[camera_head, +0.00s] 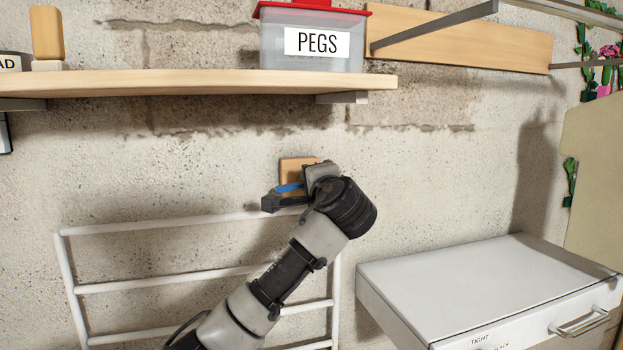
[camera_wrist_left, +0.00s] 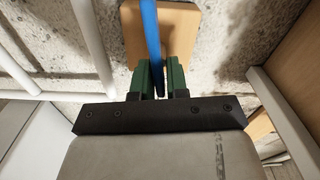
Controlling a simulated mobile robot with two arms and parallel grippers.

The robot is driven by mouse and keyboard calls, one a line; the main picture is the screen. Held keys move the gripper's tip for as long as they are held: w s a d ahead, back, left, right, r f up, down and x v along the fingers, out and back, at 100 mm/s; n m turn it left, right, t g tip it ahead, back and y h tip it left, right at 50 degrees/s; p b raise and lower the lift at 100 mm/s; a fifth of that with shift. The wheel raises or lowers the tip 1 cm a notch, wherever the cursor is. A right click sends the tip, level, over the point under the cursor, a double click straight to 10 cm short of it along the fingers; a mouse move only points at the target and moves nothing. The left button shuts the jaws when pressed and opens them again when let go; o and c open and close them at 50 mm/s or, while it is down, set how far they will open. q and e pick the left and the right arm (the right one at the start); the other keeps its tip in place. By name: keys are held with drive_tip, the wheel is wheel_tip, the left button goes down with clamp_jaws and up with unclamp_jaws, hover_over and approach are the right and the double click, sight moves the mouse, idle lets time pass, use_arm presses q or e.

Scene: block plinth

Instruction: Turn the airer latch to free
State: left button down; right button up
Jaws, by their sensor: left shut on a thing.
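The airer latch is a blue lever (camera_head: 289,187) on a small wooden block (camera_head: 291,164) fixed to the wall. The white airer rack (camera_head: 150,226) is just below it. In the left wrist view the blue lever (camera_wrist_left: 151,35) runs down from the wooden block (camera_wrist_left: 185,28) to between my green-padded fingers. My left gripper (camera_head: 280,196) is shut on the lever, and it also shows in the left wrist view (camera_wrist_left: 158,78). My gripper and wrist hide part of the block and the lever's pivot in the head view. My right gripper is not in view.
A wooden shelf (camera_head: 190,84) runs above the latch and holds a PEGS box (camera_head: 275,46). A white cabinet (camera_head: 470,285) with a drawer handle stands at the lower right. The wall between latch and shelf is clear.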

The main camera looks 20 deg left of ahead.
use_arm(q)
drive_tip(key=shift+m, duration=0.9)
drive_tip(key=shift+f, duration=0.1)
drive_tip(key=c, duration=1.2)
unclamp_jaws()
drive_tip(key=shift+d, duration=0.1)
drive_tip(key=shift+c, duration=0.2)
